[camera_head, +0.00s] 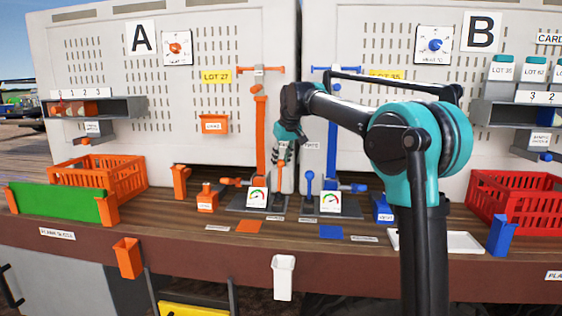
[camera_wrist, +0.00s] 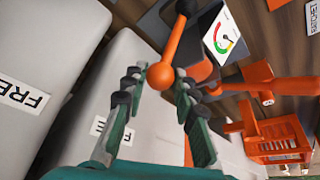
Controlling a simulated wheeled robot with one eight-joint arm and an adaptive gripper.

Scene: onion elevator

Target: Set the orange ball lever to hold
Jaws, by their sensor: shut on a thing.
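The orange ball lever shows in the wrist view as a round orange knob (camera_wrist: 160,76) on a slim orange shaft (camera_wrist: 175,40) that runs to a dark pivot. My gripper (camera_wrist: 161,82) is shut on the knob, with a jointed finger at each side of it. In the head view my gripper (camera_head: 281,160) points down at the lever beside the orange station, and the knob is mostly hidden there. A dial gauge (camera_head: 258,198) stands just left of the lever, and it also shows in the wrist view (camera_wrist: 222,40). I cannot read a hold mark.
Orange pipework (camera_head: 261,130) rises close left of my gripper. A blue ball lever (camera_head: 310,182) and a second gauge (camera_head: 328,202) stand close right. Large pale cabinets rise behind. An orange crate (camera_head: 95,175) is left and a red crate (camera_head: 510,195) right.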

